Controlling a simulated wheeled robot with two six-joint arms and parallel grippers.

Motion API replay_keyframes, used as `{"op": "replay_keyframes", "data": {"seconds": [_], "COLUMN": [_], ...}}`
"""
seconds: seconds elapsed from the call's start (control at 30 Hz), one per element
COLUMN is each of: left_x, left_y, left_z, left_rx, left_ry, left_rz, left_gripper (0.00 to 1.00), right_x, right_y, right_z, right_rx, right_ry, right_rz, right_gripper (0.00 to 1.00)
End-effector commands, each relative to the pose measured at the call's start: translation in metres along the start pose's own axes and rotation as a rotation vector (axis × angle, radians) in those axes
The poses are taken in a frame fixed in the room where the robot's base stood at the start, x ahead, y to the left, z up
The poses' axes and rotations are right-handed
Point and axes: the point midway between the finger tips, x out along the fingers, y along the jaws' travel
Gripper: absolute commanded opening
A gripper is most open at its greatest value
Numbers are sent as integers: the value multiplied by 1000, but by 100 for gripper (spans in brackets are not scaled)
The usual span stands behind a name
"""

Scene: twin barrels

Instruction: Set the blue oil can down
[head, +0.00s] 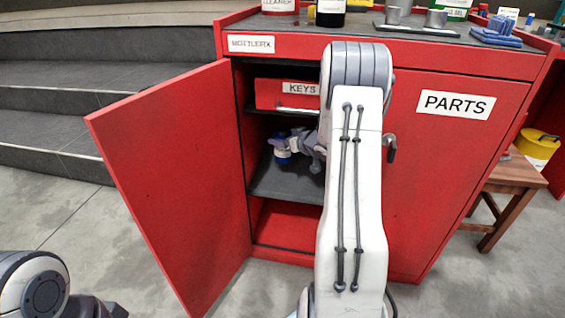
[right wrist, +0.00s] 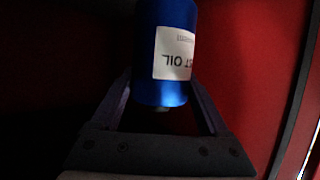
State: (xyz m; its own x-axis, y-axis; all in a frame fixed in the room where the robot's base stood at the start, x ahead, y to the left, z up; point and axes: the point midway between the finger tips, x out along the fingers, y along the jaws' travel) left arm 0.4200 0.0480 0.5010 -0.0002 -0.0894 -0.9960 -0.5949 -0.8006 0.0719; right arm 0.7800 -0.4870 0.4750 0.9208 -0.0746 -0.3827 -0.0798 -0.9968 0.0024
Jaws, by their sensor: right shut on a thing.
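The blue oil can (head: 282,157) is inside the red cabinet's open left compartment, low over the dark middle shelf (head: 284,185). I cannot tell whether its base touches the shelf. My right gripper (head: 297,147) reaches into the compartment and is shut on the can, partly hidden by my own arm. In the right wrist view the can (right wrist: 165,90) sits between the two fingers (right wrist: 163,105), its white label upside down in the picture. Of my left arm only a part shows at the lower left of the head view; its fingers do not show.
The red cabinet door (head: 170,185) stands open at the left. A red KEYS box (head: 285,95) sits on the shelf above the can. The PARTS door (head: 450,150) is shut. A wooden stool (head: 512,175) with a yellow container (head: 537,150) stands at the right.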

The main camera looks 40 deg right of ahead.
Motion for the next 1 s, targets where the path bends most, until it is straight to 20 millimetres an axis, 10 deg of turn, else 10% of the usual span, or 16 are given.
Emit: {"op": "replay_keyframes", "data": {"seconds": [0.6,1.0], "left_x": [61,65], "left_y": [-4,-5], "left_z": [3,4], "left_rx": [0,0], "left_ry": [0,0], "left_rz": [0,0], "left_gripper": [50,50], "right_x": [26,28], "right_y": [-2,0], "right_z": [67,64], "right_rx": [1,0], "right_ry": [2,2], "right_rz": [-1,-1], "right_gripper": [0,0]}}
